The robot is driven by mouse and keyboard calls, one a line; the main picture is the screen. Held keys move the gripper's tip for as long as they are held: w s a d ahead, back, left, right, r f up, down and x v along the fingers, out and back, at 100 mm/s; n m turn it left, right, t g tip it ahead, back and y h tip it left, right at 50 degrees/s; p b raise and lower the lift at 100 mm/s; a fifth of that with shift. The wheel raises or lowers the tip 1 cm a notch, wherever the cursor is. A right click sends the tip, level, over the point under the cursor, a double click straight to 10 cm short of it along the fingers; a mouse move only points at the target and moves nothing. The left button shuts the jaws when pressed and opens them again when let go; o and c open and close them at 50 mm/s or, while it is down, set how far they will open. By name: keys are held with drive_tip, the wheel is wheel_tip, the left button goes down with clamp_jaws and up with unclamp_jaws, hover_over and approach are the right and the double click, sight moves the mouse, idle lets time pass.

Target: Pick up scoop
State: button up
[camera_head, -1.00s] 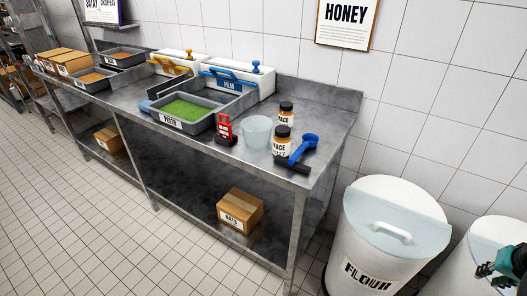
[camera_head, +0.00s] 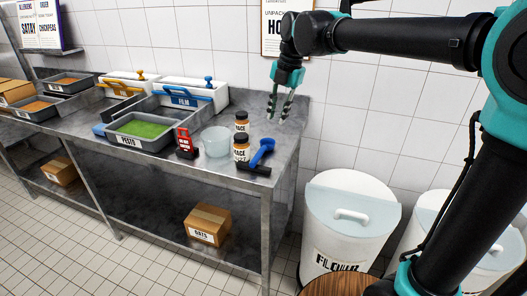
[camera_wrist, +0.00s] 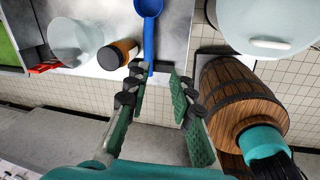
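The blue scoop (camera_head: 263,151) is at the right end of the steel counter. Its round head points up and right, and its lower end meets a dark block (camera_head: 254,168) at the counter's front edge. In the wrist view the scoop (camera_wrist: 148,28) shows at the top, its round bowl cut by the frame edge and its handle reaching down towards my gripper (camera_wrist: 160,78). My gripper's fingers are apart with nothing between them. In the head view my gripper (camera_head: 279,110) hangs above the counter's right end, above and right of the scoop, not touching it.
Left of the scoop stand two orange-brown jars (camera_head: 241,149), a translucent tub (camera_head: 215,141), a red stand (camera_head: 185,143) and a pesto tray (camera_head: 112,143). White flour bin (camera_head: 345,222) stands right of the counter. A wall rises behind.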

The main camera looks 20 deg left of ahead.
drive_tip(key=a+r+n, duration=0.1)
drive_tip(key=a+n, duration=0.1)
hover_over(259, 154)
drive_tip(key=d, duration=0.1)
drive_tip(key=f, duration=1.1)
drive_tip(key=shift+w, duration=0.2)
drive_tip(key=shift+s+a+f, duration=0.1)
drive_tip(key=shift+a+f, duration=0.1)
drive_tip(key=shift+f, duration=0.7)
drive_tip(key=shift+w+a+f, duration=0.1)
drive_tip(key=shift+a+f, duration=0.05)
drive_tip(key=shift+f, duration=0.75)
drive_tip(key=shift+s+a+f, duration=0.1)
drive_tip(key=shift+a+f, duration=0.1)
drive_tip(key=shift+f, duration=0.7)
clamp_jaws()
